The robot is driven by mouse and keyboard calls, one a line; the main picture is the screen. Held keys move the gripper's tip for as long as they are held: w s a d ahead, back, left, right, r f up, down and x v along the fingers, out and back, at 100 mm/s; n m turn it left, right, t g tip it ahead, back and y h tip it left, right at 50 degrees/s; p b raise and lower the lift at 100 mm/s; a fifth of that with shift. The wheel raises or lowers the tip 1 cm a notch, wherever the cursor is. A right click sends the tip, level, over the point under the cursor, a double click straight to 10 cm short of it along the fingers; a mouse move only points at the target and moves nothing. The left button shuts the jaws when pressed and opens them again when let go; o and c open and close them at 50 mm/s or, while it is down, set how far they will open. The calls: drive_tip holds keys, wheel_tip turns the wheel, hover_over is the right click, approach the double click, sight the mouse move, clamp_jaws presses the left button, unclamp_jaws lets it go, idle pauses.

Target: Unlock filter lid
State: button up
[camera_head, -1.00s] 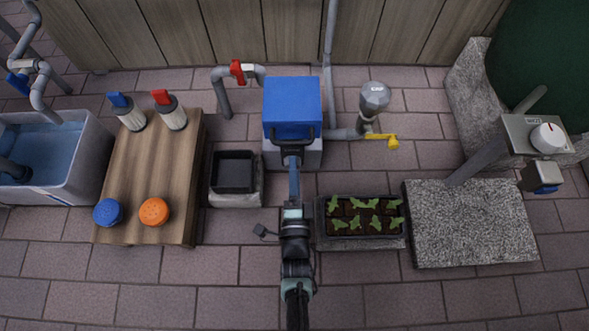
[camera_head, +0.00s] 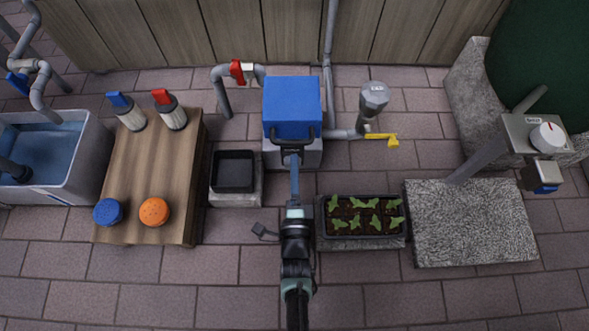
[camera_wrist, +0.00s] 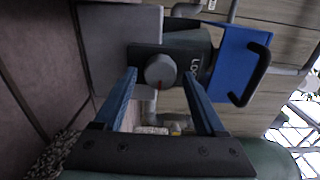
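The filter is a grey box with a blue lid (camera_head: 292,101) and a black lid handle (camera_wrist: 251,80). My gripper (camera_wrist: 163,84) has two blue fingers, spread apart. Their tips are on either side of the knob, and I cannot tell whether they touch it. In the head view my gripper (camera_head: 293,163) reaches to the filter's front and hides the lock.
A wooden table (camera_head: 165,190) with bottles and caps stands left. A black tray (camera_head: 234,172) sits left of the filter, a seedling tray (camera_head: 361,246) right of my arm.

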drive_tip(key=shift+o, duration=0.2)
drive_tip(key=s+p, duration=0.5)
drive_tip(key=s, duration=0.8)
idle(0.3)
